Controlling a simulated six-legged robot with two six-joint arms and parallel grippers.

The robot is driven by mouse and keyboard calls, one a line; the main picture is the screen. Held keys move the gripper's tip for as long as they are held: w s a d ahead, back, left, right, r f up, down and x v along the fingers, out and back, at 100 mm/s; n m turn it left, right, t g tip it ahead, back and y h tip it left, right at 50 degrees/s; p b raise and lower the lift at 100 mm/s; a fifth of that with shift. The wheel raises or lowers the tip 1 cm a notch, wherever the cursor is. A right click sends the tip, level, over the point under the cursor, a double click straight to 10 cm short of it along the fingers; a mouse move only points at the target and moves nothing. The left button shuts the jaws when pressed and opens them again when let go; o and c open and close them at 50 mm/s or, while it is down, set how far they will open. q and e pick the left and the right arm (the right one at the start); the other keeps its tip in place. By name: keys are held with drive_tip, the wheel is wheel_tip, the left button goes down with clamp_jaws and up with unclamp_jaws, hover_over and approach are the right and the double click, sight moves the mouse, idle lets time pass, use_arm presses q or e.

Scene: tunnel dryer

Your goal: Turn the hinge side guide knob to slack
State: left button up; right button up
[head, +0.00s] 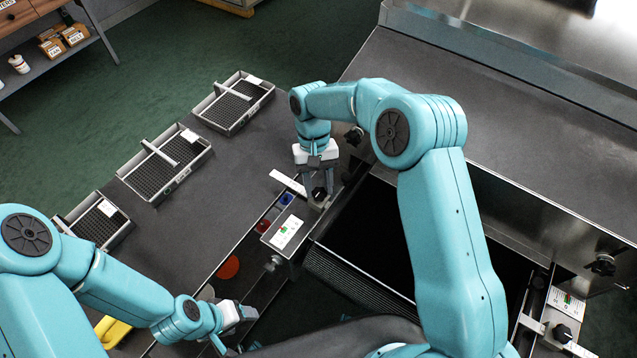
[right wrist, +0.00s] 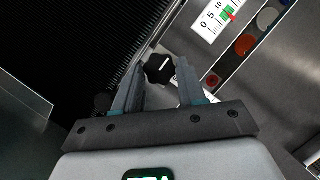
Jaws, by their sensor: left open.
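A black lobed knob (head: 319,193) with a white line on top sits on a metal bracket at the corner of the dark opening. It also shows in the right wrist view (right wrist: 160,68). My right gripper (head: 318,190) reaches down over this knob, with one finger on each side. In the right wrist view the right gripper (right wrist: 160,66) is open, with small gaps beside the knob. A white scale plate (head: 286,231) with a green band and red pointer is beside it, also seen in the right wrist view (right wrist: 222,18). My left gripper (head: 232,338) is open, low at the left, away from the knob.
A second scale (head: 566,303) and black knob (head: 562,333) are at the far right, with another knob (head: 604,263) above. A dark knob (head: 353,135) is behind my right wrist. Several mesh trays (head: 168,160) line the table's left. A red disc (head: 228,267) lies near the scale.

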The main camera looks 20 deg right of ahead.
drive_tip(key=o, duration=0.3)
drive_tip(key=p+v, duration=0.2)
drive_tip(key=v, duration=1.4)
drive_tip(key=shift+r, duration=0.1)
